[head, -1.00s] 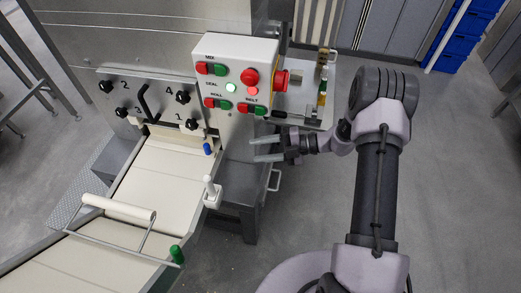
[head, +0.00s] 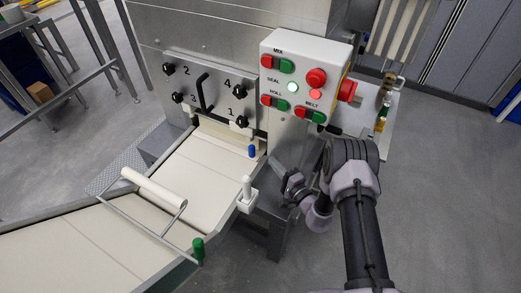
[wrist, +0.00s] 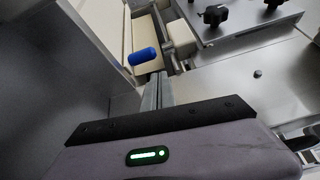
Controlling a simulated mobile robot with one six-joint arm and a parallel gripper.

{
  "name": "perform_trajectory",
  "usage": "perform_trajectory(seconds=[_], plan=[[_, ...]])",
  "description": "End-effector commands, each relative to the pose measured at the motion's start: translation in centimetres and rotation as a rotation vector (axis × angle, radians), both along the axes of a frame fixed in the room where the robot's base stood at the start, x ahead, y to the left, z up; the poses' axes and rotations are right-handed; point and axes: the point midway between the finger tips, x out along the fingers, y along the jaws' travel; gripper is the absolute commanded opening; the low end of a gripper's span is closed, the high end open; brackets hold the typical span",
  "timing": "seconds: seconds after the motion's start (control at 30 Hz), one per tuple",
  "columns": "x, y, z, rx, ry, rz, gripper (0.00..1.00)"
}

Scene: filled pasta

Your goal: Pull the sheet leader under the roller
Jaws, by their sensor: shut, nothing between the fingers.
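A white roller (head: 152,188) in a metal frame spans the cream conveyor in the head view. The frame's free end has a green grip (head: 198,248). A cream band (head: 222,140) lies at the machine outlet, under the knob panel; I cannot tell the sheet leader from the cream belt (head: 190,185). My gripper (head: 277,164) is to the right of the belt, beside the machine's side and below the button box. In the wrist view, its fingers (wrist: 158,88) are together and empty, just below a blue knob (wrist: 142,56). This knob shows near the outlet in the head view (head: 252,151).
A button box (head: 305,80) with red and green buttons hangs above my gripper. A knob panel (head: 207,97) is on the machine front. A white upright handle (head: 246,190) stands at the belt's right edge.

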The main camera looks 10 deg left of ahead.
Motion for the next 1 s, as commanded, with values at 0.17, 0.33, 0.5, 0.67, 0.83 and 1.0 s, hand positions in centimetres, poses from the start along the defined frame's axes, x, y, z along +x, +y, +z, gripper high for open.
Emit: perform_trajectory(seconds=[0.17,0.33,0.5,0.67,0.83,1.0], plan=[[0.7,0.5,-0.7,-0.088,-0.071,-0.021,0.0],[3.1,2.6,-0.8,-0.086,-0.073,-0.019,0.0],[5.7,4.7,-0.8,-0.083,-0.072,-0.02,0.0],[7.2,6.0,-0.7,-0.084,-0.068,-0.019,0.0],[7.8,6.3,-0.5,-0.083,-0.067,-0.021,0.0],[7.8,6.3,-0.4,-0.084,-0.066,-0.021,0.0]])
